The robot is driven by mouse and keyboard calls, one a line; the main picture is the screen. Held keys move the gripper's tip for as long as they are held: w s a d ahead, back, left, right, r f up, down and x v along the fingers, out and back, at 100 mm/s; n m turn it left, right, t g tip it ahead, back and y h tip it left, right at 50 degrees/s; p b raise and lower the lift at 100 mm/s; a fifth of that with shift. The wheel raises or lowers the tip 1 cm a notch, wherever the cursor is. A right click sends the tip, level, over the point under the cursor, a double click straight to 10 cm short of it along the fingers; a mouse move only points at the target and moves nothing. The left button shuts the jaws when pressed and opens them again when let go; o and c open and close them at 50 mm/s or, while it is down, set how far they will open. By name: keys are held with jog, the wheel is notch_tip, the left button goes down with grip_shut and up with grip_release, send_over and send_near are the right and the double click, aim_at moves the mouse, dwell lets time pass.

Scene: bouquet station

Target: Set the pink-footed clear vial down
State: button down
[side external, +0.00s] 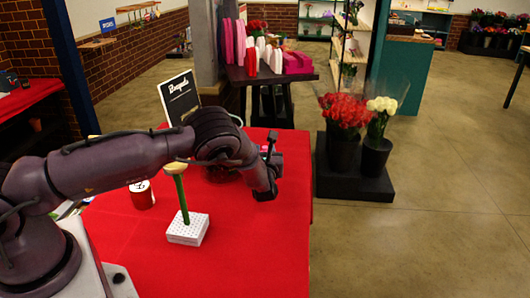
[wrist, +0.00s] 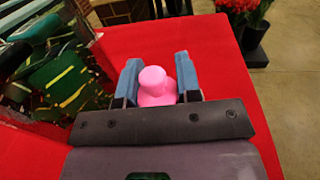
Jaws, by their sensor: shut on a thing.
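In the wrist view the pink foot (wrist: 155,86) of the vial sits between the two blue-grey fingers of my gripper (wrist: 158,80), which is shut on it. The clear part of the vial cannot be made out. In the side external view my gripper (side external: 267,180) is over the right part of the red table, and the vial is mostly hidden behind it. The gap between the vial and the table cannot be judged.
A white holed block (side external: 188,229) holds an upright green stem (side external: 182,198) with a pale top. A red can (side external: 142,195) stands behind it to the left. The red table (side external: 260,255) is bare at the front right. Green and yellow items (wrist: 58,76) lie left in the wrist view.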

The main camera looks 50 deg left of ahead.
jog(key=shift+f, duration=0.1)
jog(key=c, duration=0.8)
grip_release()
